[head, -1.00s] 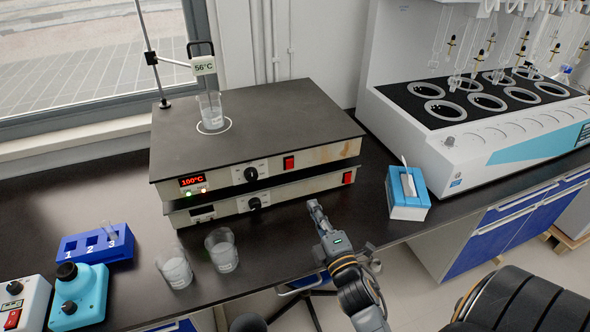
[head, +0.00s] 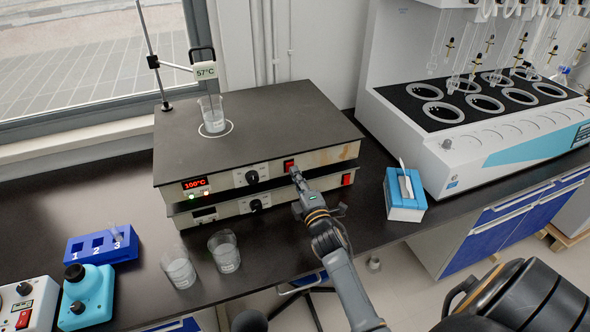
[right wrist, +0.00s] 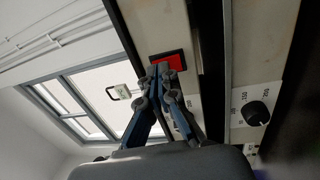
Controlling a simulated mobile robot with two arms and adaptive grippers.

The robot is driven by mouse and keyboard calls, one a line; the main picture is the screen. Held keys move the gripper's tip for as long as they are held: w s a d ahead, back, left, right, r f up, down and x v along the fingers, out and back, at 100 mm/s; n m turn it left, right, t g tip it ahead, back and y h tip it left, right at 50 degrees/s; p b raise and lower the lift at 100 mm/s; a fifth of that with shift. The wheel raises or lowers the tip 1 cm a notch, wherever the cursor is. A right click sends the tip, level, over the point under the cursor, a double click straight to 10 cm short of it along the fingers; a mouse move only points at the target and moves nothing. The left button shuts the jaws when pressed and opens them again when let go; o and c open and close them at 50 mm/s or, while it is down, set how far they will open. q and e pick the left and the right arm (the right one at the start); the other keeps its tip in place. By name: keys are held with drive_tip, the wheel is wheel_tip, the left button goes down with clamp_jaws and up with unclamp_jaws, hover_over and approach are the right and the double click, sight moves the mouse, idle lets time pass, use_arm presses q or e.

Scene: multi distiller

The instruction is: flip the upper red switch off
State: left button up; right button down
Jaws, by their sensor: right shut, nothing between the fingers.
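The upper red switch (head: 289,166) is on the front panel of the upper hot plate (head: 325,157), whose display reads 100°C. It also shows in the right wrist view (right wrist: 172,60). My right gripper (head: 295,172) is shut and empty, with its fingertips at the lower edge of this switch. In the right wrist view the closed fingertips (right wrist: 160,70) overlap the switch's edge; whether they touch it I cannot tell. The lower red switch (head: 347,179) is on the lower hot plate (head: 285,199), to the right of the gripper. My left gripper is not in view.
A beaker (head: 212,115) stands on the upper plate beside a thermometer display (head: 205,70) reading 57°C. Two beakers (head: 224,252) stand in front of the plates. A blue box (head: 405,210) and a white distiller (head: 470,165) are to the right.

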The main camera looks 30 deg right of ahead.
drive_tip(key=shift+w+d, duration=0.15)
drive_tip(key=shift+w, duration=0.35)
drive_tip(key=shift+w+r, duration=0.15)
drive_tip(key=shift+w, duration=0.15)
drive_tip(key=shift+s+r, duration=0.15)
